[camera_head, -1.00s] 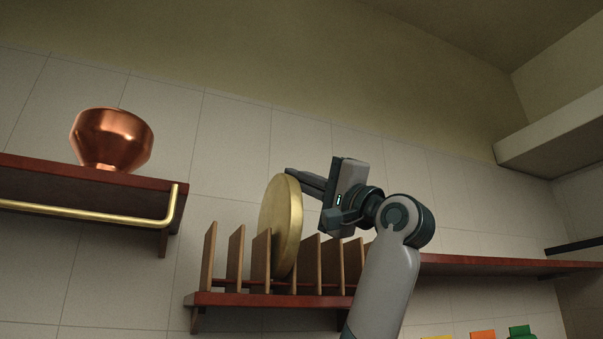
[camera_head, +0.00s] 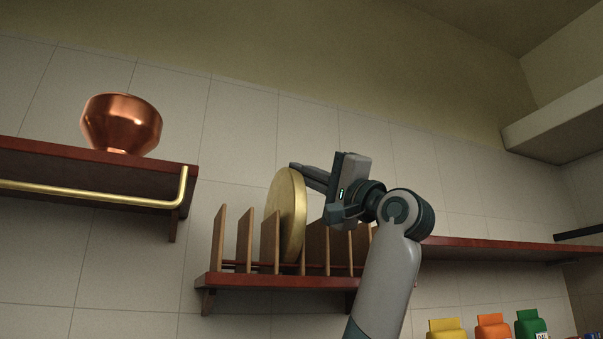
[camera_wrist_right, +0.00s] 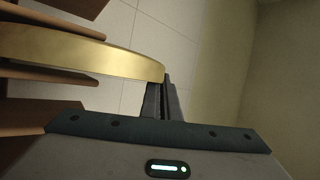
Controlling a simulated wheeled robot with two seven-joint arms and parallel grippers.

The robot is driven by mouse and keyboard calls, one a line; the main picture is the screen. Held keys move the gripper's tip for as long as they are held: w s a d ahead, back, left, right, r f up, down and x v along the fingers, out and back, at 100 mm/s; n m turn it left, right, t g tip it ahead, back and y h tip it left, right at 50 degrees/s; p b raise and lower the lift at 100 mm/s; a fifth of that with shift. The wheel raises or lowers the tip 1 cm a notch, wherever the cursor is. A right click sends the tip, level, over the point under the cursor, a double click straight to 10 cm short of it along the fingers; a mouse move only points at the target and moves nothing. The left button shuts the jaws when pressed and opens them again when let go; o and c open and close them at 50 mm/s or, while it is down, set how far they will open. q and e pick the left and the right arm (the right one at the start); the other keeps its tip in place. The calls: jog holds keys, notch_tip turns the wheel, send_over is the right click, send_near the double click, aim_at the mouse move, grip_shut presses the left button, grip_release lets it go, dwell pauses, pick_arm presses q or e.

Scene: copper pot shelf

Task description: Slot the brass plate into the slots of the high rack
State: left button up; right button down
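The brass plate (camera_head: 292,216) stands on edge in the wooden rack (camera_head: 218,238), its lower part between the upright dividers. In the head view it sits right of the third divider from the left, which hides part of it. My right gripper (camera_head: 300,170) is at the plate's upper right edge. In the right wrist view the plate's rim (camera_wrist_right: 80,52) ends at my fingertips (camera_wrist_right: 164,82). The fingers are close together, with no plate visible between them. They seem to touch the rim, but the exact contact is hidden. My left gripper is not in view.
The rack stands on a red wall shelf (camera_head: 262,283). A copper pot (camera_head: 122,124) sits on a higher shelf (camera_head: 85,165) with a brass rail (camera_head: 100,199) at left. Yellow, orange and green containers (camera_head: 490,327) stand at lower right. The wall above the rack is clear.

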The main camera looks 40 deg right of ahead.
dwell(0.3)
jog(key=c, duration=1.9)
grip_release()
jog(key=shift+c, duration=0.6)
jog(key=b+v, duration=0.3)
jog(key=v, duration=0.1)
jog(key=shift+s+f+b, duration=0.1)
jog(key=shift+s+b, duration=0.15)
jog(key=shift+b, duration=0.1)
jog(key=shift+s, duration=0.1)
